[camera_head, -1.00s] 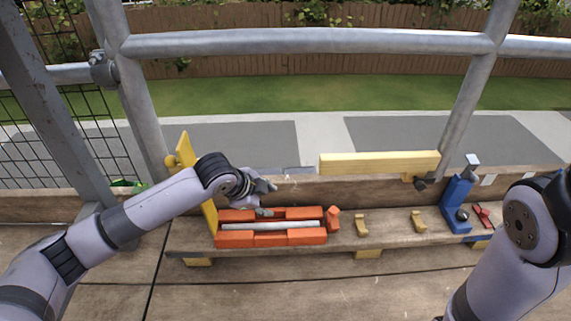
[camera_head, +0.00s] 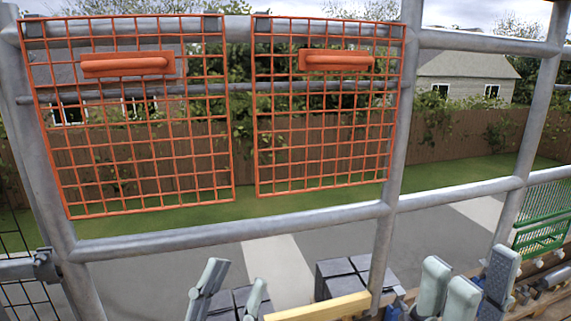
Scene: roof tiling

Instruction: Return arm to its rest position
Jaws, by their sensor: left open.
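My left gripper (camera_head: 232,285) is at the bottom of the head view, left of centre. Its grey fingers point up and stand apart with nothing between them. My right gripper (camera_head: 465,283) is at the lower right. Its pale and dark grey fingers also point up, with gaps between their tips and nothing held. The rest of both arms is below the frame.
Two orange mesh panels (camera_head: 145,165) and (camera_head: 330,150) with orange handles hang on the grey scaffold rails (camera_head: 240,232). A yellow wooden bar (camera_head: 320,307) lies between the grippers. Grey blocks (camera_head: 345,275) are behind it. A green rack (camera_head: 540,235) stands at right.

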